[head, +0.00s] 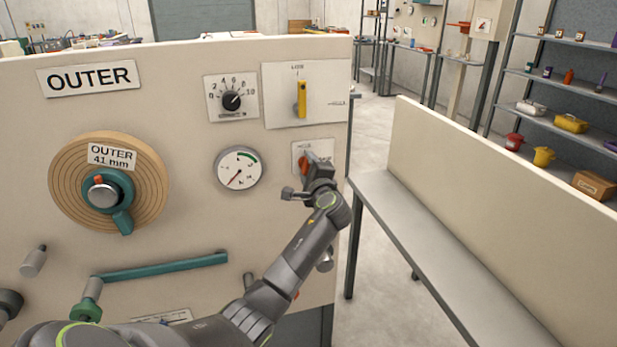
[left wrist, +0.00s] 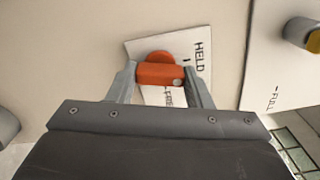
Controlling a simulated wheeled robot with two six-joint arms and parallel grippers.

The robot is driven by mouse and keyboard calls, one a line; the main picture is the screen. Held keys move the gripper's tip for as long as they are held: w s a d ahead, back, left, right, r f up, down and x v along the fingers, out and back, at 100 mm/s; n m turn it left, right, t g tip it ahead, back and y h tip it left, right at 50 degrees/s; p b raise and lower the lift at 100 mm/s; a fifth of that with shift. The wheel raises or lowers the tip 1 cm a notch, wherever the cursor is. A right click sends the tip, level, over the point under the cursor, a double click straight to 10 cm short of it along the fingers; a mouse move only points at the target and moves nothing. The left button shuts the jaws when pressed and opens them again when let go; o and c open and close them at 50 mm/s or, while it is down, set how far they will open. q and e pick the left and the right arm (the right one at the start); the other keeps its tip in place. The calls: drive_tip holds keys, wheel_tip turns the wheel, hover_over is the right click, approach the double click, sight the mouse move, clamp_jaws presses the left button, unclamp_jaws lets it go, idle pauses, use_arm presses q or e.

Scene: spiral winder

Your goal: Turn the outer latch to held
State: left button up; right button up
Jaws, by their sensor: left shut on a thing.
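The outer latch is an orange knob (head: 304,166) on a small white plate (head: 325,148), at the right of the OUTER panel, below the yellow lever. In the left wrist view the orange latch (left wrist: 160,73) is a short bar on a round base, beside the printed words HELD and FREE. My left gripper (head: 306,176) is at the latch. In the left wrist view its fingers (left wrist: 163,82) stand on either side of the bar and are shut on it. The gripper hides part of the plate in the head view. My right gripper is not in view.
The yellow lever (head: 301,99) is on a plate above the latch. A round gauge (head: 238,168) is left of my gripper, and a numbered dial (head: 231,100) is higher. A grey bench (head: 430,250) with an upright board stands to the right.

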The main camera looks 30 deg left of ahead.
use_arm(q)
drive_tip(key=shift+f+n+b, duration=0.2)
drive_tip(key=shift+n+b, duration=0.85)
drive_tip(key=shift+n, duration=0.55)
drive_tip(key=o, duration=1)
drive_tip(key=shift+r, duration=0.15)
drive_tip(key=shift+s, duration=0.1)
drive_tip(key=b+v, duration=0.3)
drive_tip(key=v, duration=1.4)
drive_tip(key=shift+s+d, duration=0.15)
